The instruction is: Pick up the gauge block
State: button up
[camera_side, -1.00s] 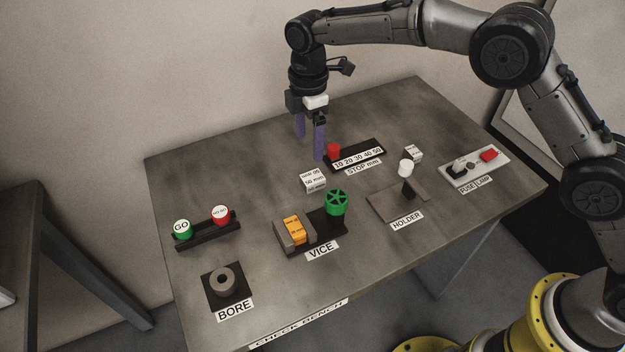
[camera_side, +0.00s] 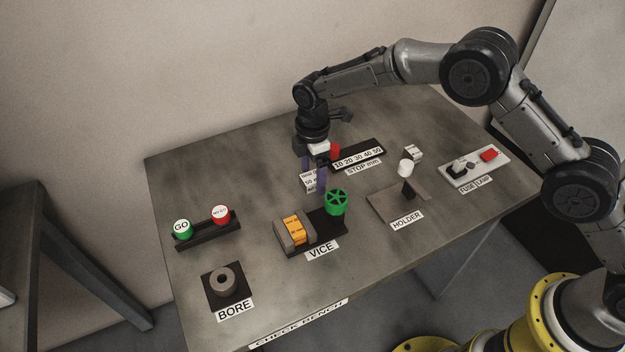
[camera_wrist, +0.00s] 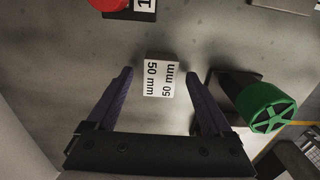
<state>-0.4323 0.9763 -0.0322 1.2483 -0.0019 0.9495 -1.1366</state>
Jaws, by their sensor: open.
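The gauge block (camera_wrist: 158,80) is a small pale block marked "50 mm" on its faces, standing on the bench. In the side view the block (camera_side: 308,181) is partly hidden behind my gripper's fingers. My gripper (camera_side: 314,188) points down with its purple fingers low over the bench at the block. In the wrist view my gripper (camera_wrist: 160,102) is open, with one finger on each side of the block's near end and a gap to each. I cannot tell whether the fingertips are down at the block's height.
The vice (camera_side: 327,224) with its green handwheel (camera_side: 337,202) is close to the right of the block. A stop rail (camera_side: 372,149) with a red knob (camera_side: 335,151) lies behind. The holder (camera_side: 384,206) stands further right. The bench to the left of the block is clear.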

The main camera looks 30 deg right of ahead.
jog(key=shift+c, duration=0.3)
grip_shut()
jog(key=shift+r, duration=0.25)
